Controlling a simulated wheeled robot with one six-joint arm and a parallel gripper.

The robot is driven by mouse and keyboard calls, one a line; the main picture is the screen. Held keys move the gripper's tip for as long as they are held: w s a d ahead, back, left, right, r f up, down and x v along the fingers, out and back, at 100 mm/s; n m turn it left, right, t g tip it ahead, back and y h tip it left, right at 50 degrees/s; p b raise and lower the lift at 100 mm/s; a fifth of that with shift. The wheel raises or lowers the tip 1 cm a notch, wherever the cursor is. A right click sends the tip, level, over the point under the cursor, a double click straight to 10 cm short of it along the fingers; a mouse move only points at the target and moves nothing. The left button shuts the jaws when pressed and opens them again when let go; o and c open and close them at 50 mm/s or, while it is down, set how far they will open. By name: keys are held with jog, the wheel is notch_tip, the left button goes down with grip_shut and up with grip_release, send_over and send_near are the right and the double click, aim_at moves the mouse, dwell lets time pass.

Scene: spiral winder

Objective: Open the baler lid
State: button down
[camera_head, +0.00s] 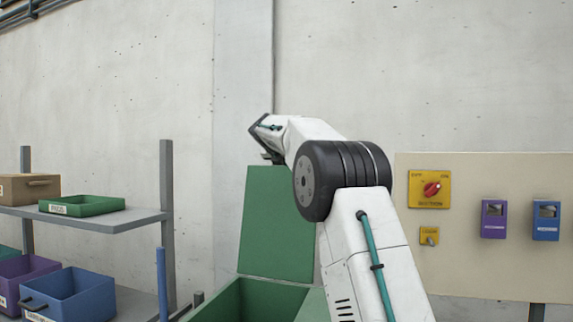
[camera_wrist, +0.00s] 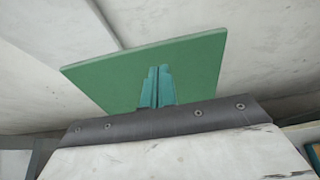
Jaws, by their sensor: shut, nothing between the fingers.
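The green baler lid (camera_head: 277,225) stands raised, nearly upright, at the back of the green baler body (camera_head: 218,302). The baler's open top shows below it. In the wrist view the lid (camera_wrist: 195,75) is a flat green panel just beyond my gripper (camera_wrist: 157,70). My gripper's two teal fingers are together, empty, in front of the lid's face; I cannot tell whether they touch it. In the head view my wrist is above the lid's top edge, and my fingers are hidden.
A grey shelf (camera_head: 110,222) on the left holds a green tray (camera_head: 82,205), a brown box (camera_head: 28,188) and blue and purple bins. On the right a beige panel (camera_head: 470,260) carries a yellow switch plate with a red knob (camera_head: 432,189). A concrete wall stands behind.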

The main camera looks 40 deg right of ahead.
jog(key=s+a+r, duration=0.5)
jog(key=a+r, duration=0.2)
jog(key=shift+r, duration=0.3)
jog(key=s+a+f+m+g+y, duration=0.2)
jog(key=s+a+f+m, duration=0.2)
jog(key=f+m, duration=0.4)
jog(key=s+a+f+m+g+y, duration=0.1)
jog(key=s+a+f+m+y, duration=0.2)
jog(key=s+a+f+m, duration=0.5)
jog(key=s+a+f+m+g+y, duration=0.1)
jog(key=s+a+f+m+y, duration=0.1)
jog(key=s+a+f, duration=0.4)
jog(key=s+a+f+m+g+y, duration=0.1)
jog(key=s+a+f+m, duration=0.3)
jog(key=s+f, duration=0.5)
jog(key=s+a+f+m+y, duration=0.2)
jog(key=s+a+f, duration=0.6)
jog(key=s, duration=1.1)
jog(key=shift+s+m+g+y, duration=0.3)
jog(key=shift+s+m+g, duration=0.1)
